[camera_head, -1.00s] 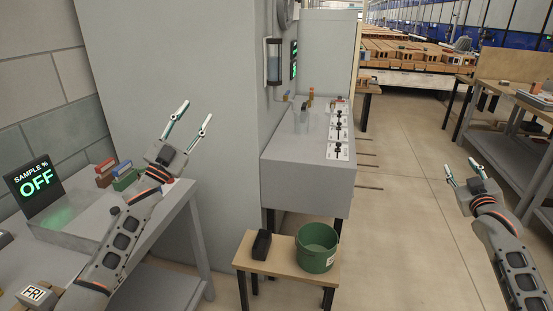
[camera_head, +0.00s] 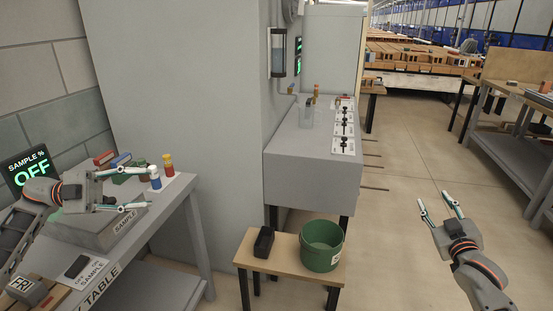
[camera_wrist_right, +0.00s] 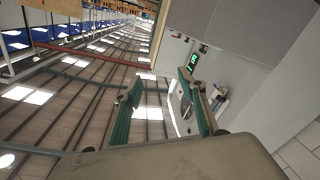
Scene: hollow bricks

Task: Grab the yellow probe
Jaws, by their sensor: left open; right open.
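I cannot tell for sure whether the yellow piece is the probe. My left gripper (camera_head: 128,190) is open and empty over the table, its fingers pointing right, just left of these pieces. My right gripper (camera_head: 433,198) is open and empty over clear floor at the right. Its open fingers also show in the right wrist view (camera_wrist_right: 158,88).
A stool (camera_head: 285,268) holds a green bucket (camera_head: 322,258) and a black container (camera_head: 263,242). A grey machine bench (camera_head: 300,170) stands behind.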

